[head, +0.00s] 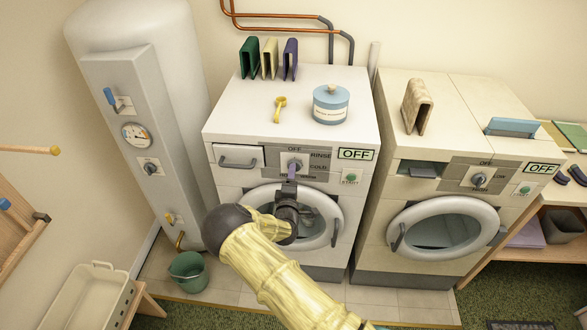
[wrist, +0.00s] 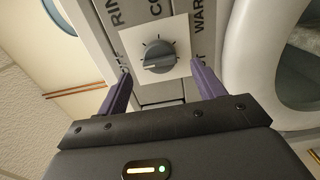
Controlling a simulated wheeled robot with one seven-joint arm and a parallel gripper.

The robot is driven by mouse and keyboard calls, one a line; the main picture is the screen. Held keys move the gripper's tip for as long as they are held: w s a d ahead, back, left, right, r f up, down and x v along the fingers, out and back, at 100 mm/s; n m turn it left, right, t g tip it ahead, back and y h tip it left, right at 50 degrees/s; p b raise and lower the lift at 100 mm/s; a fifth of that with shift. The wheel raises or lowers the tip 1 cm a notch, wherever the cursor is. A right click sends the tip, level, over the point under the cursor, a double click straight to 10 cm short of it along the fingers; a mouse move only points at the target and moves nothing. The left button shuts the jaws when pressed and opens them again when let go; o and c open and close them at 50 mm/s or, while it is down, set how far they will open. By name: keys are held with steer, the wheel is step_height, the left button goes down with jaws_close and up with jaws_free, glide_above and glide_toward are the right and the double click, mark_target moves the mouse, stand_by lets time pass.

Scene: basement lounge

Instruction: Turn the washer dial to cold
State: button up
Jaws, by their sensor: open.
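The washer (head: 225,180) is the left white machine, and its display (head: 356,154) reads OFF. Its dial (head: 295,165) is a grey round knob with a raised grip on a pale square plate. In the wrist view the dial (wrist: 160,57) shows a light line towards the left. Around it I read parts of RINSE, COLD and WARM; another label is partly hidden by the left finger. My gripper (head: 291,174) is in front of the panel. In the wrist view my gripper (wrist: 161,70) is open, its purple fingers apart on either side of the dial, with nothing held.
A START button (head: 350,176) is right of the dial, and the round door (head: 320,220) is below. A yellow scoop (head: 280,108) and blue tub (head: 331,103) stand on top. A second machine (head: 440,215) is at right. A green bucket (head: 188,271) stands on the floor.

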steer(key=shift+w+p, duration=0.45)
steer(key=shift+w, duration=1.8)
steer(key=c, duration=1)
